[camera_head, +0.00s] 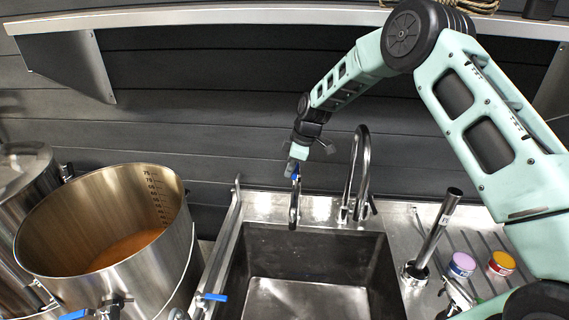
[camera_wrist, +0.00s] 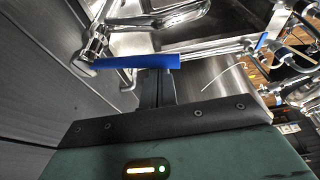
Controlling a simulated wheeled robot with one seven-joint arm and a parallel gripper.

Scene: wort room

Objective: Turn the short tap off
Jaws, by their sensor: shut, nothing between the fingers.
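The short tap (camera_head: 293,211) is a steel spout at the back left edge of the sink, left of the tall gooseneck tap (camera_head: 362,175). Its blue lever (camera_wrist: 135,61) lies across the wrist view, joined to a chrome fitting (camera_wrist: 95,45) at its left end. My gripper (camera_head: 295,170) is over the short tap and partly hides its top in the head view. In the wrist view my gripper's dark fingers (camera_wrist: 156,88) are shut and empty, with their tips at the blue lever; I cannot tell whether they touch it.
The steel sink (camera_head: 310,285) is empty below. A steel pipe (camera_head: 222,240) with another blue lever (camera_head: 212,297) runs along its left side, beside a large open kettle (camera_head: 120,240). A purple-topped jar (camera_head: 462,264) and an orange-topped jar (camera_head: 501,263) stand on the right drainboard. A shelf (camera_head: 230,17) hangs above.

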